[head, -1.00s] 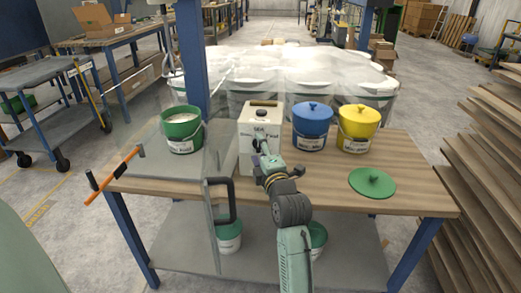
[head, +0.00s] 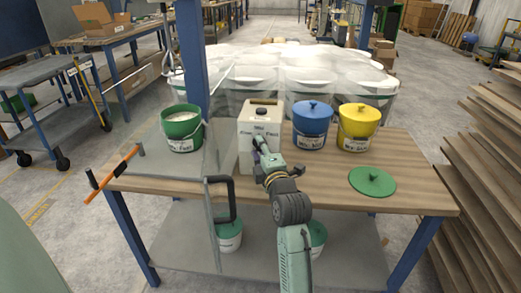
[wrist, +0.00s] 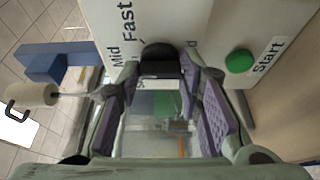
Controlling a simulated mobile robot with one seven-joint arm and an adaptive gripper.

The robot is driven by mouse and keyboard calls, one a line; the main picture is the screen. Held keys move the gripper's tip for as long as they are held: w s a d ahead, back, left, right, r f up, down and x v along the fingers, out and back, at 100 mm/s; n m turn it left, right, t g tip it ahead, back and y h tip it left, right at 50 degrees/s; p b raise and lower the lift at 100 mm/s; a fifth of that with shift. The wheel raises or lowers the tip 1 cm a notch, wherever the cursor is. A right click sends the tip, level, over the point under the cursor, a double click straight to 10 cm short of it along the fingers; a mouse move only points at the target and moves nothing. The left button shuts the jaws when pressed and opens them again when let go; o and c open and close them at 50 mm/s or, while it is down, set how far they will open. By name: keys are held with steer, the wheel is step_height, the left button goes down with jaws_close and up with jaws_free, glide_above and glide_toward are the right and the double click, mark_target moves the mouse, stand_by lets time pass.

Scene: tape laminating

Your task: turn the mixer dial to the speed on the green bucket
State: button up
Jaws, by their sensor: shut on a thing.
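The mixer is a white box (head: 262,121) on the wooden table, with speed words around its dial. My gripper (head: 258,149) is at its front face and hides the dial in the head view. In the wrist view the black dial (wrist: 160,57) sits between the fingertips of my gripper (wrist: 158,70), which is shut on it. "Mid" and "Fast" are readable beside the dial; where the dial points cannot be told. A green start button (wrist: 239,62) is to the right. The open green bucket (head: 182,127), left of the mixer, has a label that appears to read "Mix Fast".
A blue bucket (head: 309,126) and a yellow bucket (head: 357,126), both lidded, stand right of the mixer. A green lid (head: 372,182) lies on the table (head: 420,175). A clear panel with a black handle (head: 219,199) stands left of my arm. More buckets are on the lower shelf.

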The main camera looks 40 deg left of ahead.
steer(key=shift+f, duration=0.15)
steer(key=shift+f+m+b, duration=0.2)
steer(key=shift+m+b, duration=0.7)
steer(key=shift+b, duration=0.35)
steer(key=shift+f+m+t+y+b, duration=0.1)
steer(key=shift+m+t+y+b, duration=0.45)
steer(key=shift+m+b, duration=0.65)
steer(key=m, duration=0.2)
steer(key=m+t+b, duration=0.1)
steer(key=shift+s+a+m+t, duration=0.15)
steer(key=shift+m+t, duration=0.1)
steer(key=shift+m, duration=0.15)
steer(key=shift+m+t, duration=0.7)
steer(key=shift+m, duration=1)
steer(key=o, duration=1.2)
steer(key=shift+c, duration=0.2)
